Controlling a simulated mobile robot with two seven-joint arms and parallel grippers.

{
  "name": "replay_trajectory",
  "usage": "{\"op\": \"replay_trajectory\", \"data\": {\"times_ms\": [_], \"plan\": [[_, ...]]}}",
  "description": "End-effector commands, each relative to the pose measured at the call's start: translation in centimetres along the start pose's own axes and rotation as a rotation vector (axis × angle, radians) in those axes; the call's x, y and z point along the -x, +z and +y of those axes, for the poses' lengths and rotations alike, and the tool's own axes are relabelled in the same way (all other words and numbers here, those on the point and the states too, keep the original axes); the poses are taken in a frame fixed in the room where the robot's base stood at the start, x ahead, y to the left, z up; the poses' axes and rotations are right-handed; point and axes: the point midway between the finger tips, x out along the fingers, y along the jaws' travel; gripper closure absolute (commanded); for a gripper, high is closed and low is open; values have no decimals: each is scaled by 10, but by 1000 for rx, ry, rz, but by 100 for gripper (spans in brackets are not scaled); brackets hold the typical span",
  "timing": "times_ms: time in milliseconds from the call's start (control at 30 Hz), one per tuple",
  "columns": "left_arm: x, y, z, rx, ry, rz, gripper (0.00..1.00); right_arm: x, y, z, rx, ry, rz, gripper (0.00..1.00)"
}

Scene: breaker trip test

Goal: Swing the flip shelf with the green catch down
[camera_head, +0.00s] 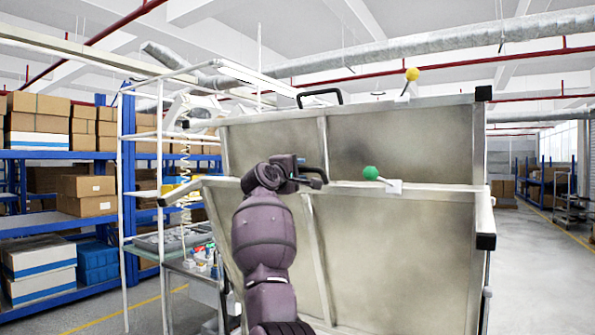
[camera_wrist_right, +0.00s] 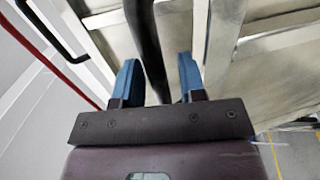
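The flip shelf with the green catch (camera_head: 400,245) is the nearer of two large pale panels and stands steeply tilted. Its green ball catch (camera_head: 371,173) sits on a small white block on its top rail. My right gripper (camera_head: 318,178) is at this shelf's black handle (camera_head: 327,170), left of the green catch. In the right wrist view, the blue fingertips (camera_wrist_right: 160,75) stand on either side of the dark handle bar (camera_wrist_right: 150,45), with gaps visible, so the gripper looks open around it. The gripper hides part of the handle in the head view. My left gripper is out of view.
A second panel (camera_head: 400,140) with a yellow ball catch (camera_head: 412,74) and black handle (camera_head: 320,93) stands just behind. A wire-frame workbench (camera_head: 190,240) with small parts is on the left, before blue racks of boxes (camera_head: 40,120). Floor is open on the right.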

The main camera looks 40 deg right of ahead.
Motion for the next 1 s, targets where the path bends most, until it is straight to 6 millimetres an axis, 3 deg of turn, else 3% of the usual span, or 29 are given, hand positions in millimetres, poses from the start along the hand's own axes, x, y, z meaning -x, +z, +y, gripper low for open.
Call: {"op": "replay_trajectory", "data": {"times_ms": [33,233,667,1000], "plan": [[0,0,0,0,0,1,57,0,0,0,0,0,0,71],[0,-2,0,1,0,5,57,0,0,0,0,0,0,100],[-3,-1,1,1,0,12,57,7,-1,-4,0,10,0,100],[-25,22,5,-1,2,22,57,46,-9,-25,3,81,2,100]]}}
